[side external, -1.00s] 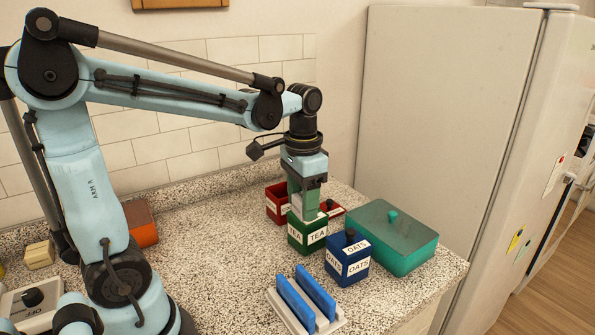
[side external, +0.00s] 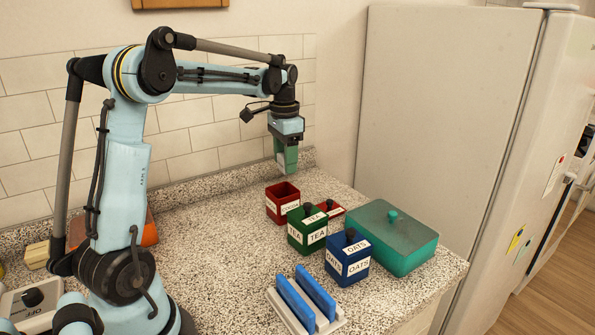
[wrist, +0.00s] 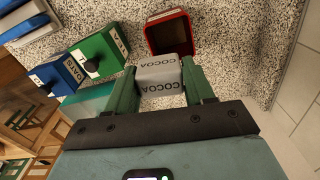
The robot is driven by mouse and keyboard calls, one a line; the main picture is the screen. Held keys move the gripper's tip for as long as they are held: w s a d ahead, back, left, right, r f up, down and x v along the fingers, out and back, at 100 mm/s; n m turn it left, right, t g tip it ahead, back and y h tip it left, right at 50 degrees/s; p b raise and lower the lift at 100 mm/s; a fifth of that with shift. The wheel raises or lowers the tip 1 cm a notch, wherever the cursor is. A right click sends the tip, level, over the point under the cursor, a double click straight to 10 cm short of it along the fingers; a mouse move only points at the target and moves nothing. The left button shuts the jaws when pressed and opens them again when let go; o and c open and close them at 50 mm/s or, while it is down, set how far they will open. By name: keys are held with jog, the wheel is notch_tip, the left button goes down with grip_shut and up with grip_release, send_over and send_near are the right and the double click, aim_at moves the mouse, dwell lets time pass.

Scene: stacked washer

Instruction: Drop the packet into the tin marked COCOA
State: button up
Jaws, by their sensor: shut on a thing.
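My gripper (side external: 287,168) is shut on a pale grey packet (wrist: 160,76), which is marked COCOA in the wrist view. The packet sits between the two green fingers (wrist: 159,66); in the side view they mostly hide it. The red tin (side external: 283,205) stands open on the counter, its inside empty as far as I see. Its small label seems to read COCOA. It also shows in the wrist view (wrist: 170,34), just beyond the fingertips. My gripper hangs above the tin, apart from it. A red lid (side external: 334,211) lies partly hidden behind the green tin.
The lidded green TEA tin (side external: 307,237) and lidded blue OATS tin (side external: 347,265) stand to the right. A teal lidded box (side external: 405,252) is beyond them. A white rack with blue slabs (side external: 305,305) lies in front.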

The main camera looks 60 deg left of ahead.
jog(key=shift+f, duration=1.25)
jog(key=o, duration=1.1)
jog(key=shift+r, duration=0.15)
notch_tip(320, 180, up, 12)
jog(key=shift+f, duration=0.1)
jog(key=shift+d, duration=0.1)
